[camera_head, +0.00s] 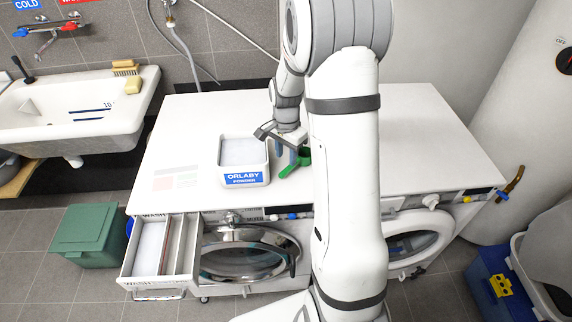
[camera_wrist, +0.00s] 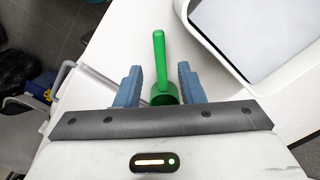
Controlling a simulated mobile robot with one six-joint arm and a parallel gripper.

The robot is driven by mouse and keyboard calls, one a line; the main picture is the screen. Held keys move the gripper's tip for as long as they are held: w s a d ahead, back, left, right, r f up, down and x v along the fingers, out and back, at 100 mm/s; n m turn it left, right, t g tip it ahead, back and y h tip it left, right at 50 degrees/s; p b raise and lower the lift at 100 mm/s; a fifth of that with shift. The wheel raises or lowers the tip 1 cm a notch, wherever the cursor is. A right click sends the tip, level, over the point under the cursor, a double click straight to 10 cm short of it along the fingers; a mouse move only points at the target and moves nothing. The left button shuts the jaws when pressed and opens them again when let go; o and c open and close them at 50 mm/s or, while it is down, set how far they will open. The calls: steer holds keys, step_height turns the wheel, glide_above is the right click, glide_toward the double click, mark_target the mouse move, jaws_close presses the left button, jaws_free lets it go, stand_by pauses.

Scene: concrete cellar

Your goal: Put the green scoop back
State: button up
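The green scoop (camera_head: 304,155) is on the white worktop over the washing machines, just right of the powder box (camera_head: 245,178); my gripper partly hides it. In the wrist view the scoop (camera_wrist: 159,50) shows its straight handle pointing up the picture and its cup low between my fingers. My gripper (camera_wrist: 160,78) has its two blue fingers apart, one on each side of the scoop, with a visible gap at the left finger. In the head view my gripper (camera_head: 293,158) points down at the scoop. The powder box, labelled ORLABY POWDER, is open and holds pale powder.
A sink (camera_head: 75,112) is at left, a green bin (camera_head: 88,236) on the floor.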

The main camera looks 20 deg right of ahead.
steer(key=s+a+r+n+t, duration=0.1)
steer(key=s+a+r+n, duration=0.15)
steer(key=s+r, duration=0.35)
steer(key=s+a+r+n+t, duration=0.1)
steer(key=s+a+r+n, duration=0.2)
steer(key=r, duration=0.6)
steer(key=s+a+r+n+t, duration=0.1)
steer(key=s+n, duration=0.5)
steer(key=s, duration=0.7)
steer(key=shift+a+r+n, duration=0.3)
steer(key=shift+a+n, duration=0.05)
steer(key=shift+a, duration=0.5)
